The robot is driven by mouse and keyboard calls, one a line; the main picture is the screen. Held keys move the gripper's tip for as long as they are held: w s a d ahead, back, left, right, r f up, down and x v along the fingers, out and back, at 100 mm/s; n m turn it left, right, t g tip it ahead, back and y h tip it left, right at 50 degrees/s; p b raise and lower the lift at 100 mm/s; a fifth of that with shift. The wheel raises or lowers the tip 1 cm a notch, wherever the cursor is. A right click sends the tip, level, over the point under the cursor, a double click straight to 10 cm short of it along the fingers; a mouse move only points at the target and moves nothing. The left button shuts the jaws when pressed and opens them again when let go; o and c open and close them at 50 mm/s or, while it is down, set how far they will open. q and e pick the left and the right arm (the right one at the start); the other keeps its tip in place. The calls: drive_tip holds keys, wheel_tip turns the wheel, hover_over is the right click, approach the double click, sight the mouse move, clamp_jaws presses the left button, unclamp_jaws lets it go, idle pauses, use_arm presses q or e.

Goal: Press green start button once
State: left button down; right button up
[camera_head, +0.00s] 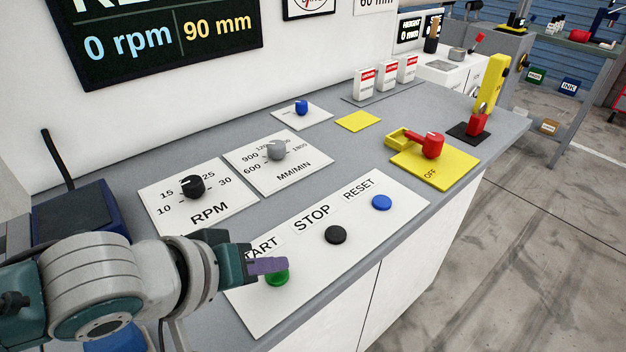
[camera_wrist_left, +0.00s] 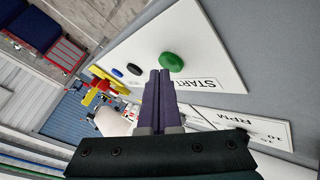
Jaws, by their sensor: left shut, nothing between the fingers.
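The green start button (camera_head: 277,279) sits on a white panel (camera_head: 258,309) marked START, STOP and RESET. My left gripper (camera_head: 284,264) is shut and empty, with its purple fingers just above the green button and partly covering it and the word START. In the left wrist view the green button (camera_wrist_left: 172,62) shows just beyond the shut fingertips (camera_wrist_left: 160,73). I cannot tell whether the fingertips touch it. My right gripper is not in view.
The black stop button (camera_head: 336,235) and the blue reset button (camera_head: 381,202) are on the same panel. RPM (camera_head: 192,187) and MM/MIN (camera_head: 275,150) knobs stand behind. A red switch (camera_head: 432,145) on a yellow plate is at the right. The counter's front edge is close.

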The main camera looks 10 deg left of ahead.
sight(271, 281)
use_arm(q)
drive_tip(key=shift+f, duration=0.4)
idle(0.4)
idle(0.4)
drive_tip(key=shift+r+p, duration=0.7)
drive_tip(key=shift+r, duration=0.1)
drive_tip(key=shift+r, duration=0.1)
wheel_tip(271, 281, up, 5)
drive_tip(key=p, duration=0.5)
idle(0.4)
